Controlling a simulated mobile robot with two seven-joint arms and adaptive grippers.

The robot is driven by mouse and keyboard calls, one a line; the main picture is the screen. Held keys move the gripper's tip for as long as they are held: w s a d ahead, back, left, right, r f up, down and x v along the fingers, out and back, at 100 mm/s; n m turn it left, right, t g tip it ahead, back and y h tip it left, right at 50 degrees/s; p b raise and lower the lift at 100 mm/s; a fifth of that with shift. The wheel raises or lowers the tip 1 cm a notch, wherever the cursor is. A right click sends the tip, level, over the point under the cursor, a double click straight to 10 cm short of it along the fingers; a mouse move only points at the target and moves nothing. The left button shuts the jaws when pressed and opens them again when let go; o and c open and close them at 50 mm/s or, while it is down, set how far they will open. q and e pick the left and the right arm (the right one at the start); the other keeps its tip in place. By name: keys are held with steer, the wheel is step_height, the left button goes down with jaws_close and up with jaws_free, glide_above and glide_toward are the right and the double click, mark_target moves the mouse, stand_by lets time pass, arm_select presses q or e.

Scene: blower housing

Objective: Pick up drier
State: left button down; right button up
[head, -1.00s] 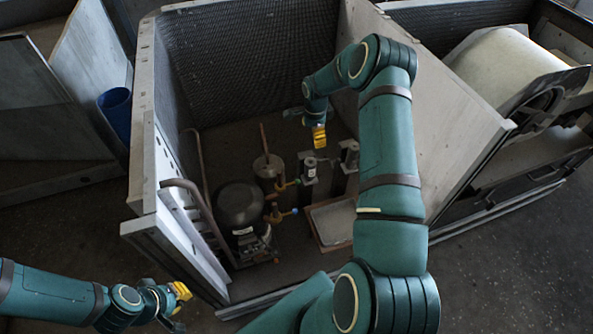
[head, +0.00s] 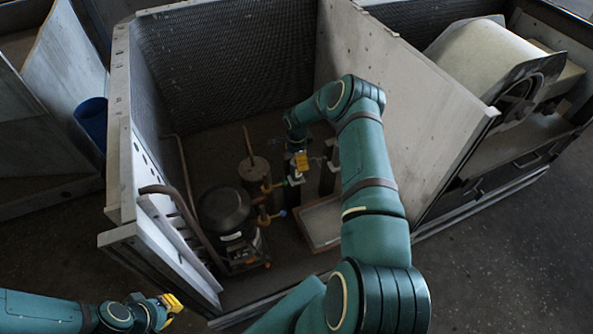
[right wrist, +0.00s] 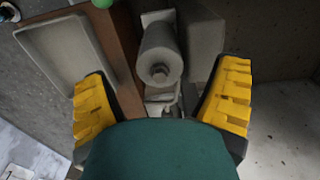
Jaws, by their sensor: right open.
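The drier appears to be the grey upright cylinder (right wrist: 161,50) in the right wrist view, seen from above with a small stub on its end. My right gripper (right wrist: 163,78) is open, with one yellow finger on each side of it; the cylinder lies between them and a little ahead, not gripped. In the head view my right gripper (head: 301,160) hangs inside the housing over a dark upright post (head: 295,193), partly hiding the parts there. My left gripper (head: 172,303) is outside the housing at the lower left, empty; its opening is unclear.
A black compressor (head: 225,210) and a can with a copper pipe (head: 254,171) stand to the left. A shallow grey tray (head: 322,221) lies in front. A second dark post (head: 328,178) stands just right. A slanted metal panel (head: 405,120) bounds the right side.

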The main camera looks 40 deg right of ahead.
steer(key=shift+f, duration=0.45)
jaws_close()
